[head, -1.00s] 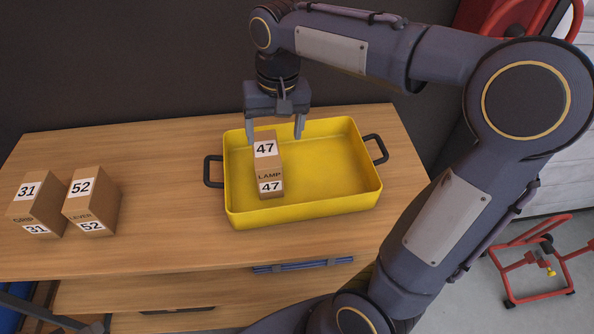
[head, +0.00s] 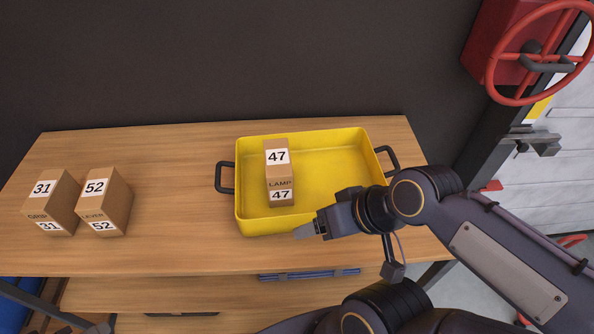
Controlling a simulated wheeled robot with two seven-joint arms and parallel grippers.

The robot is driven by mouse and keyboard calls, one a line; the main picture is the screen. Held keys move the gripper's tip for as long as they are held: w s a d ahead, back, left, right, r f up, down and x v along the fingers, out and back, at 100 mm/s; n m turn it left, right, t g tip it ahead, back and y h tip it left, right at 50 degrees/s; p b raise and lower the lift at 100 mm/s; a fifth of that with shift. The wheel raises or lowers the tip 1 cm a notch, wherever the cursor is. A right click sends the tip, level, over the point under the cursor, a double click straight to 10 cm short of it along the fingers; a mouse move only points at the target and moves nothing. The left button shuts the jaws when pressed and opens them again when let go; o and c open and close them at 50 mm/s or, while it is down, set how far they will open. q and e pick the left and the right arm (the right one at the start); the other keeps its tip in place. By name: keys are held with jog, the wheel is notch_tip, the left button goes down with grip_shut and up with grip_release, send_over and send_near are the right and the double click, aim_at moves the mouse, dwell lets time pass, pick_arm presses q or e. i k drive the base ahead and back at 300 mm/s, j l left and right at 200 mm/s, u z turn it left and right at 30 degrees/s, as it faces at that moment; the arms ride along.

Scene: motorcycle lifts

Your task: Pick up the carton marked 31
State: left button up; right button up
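The carton marked 31 (head: 52,206) is a brown box standing on the wooden table at the far left, with a white number label on its top and front. The carton marked 52 (head: 105,203) stands close on its right. My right gripper (head: 304,231) is at the front wall of the yellow tray, far to the right of carton 31, pointing left. Its fingers are seen edge-on, so their opening is unclear. It is clear of every carton. My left gripper is out of view.
The yellow tray (head: 345,141) with black handles holds the carton marked 47 (head: 279,171) upright at its left side. The table (head: 180,185) is bare between carton 52 and the tray. A dark wall stands behind; a red wheel (head: 497,75) is at upper right.

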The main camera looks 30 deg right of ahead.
aim_at(51, 204)
jog(key=i+j, duration=0.15)
jog(key=j, duration=0.3)
jog(key=i+j+u, duration=0.15)
jog(key=j, duration=0.25)
jog(key=i+j, duration=0.1)
jog(key=j, duration=0.3)
jog(key=i+j+u, duration=0.15)
jog(key=j, duration=0.3)
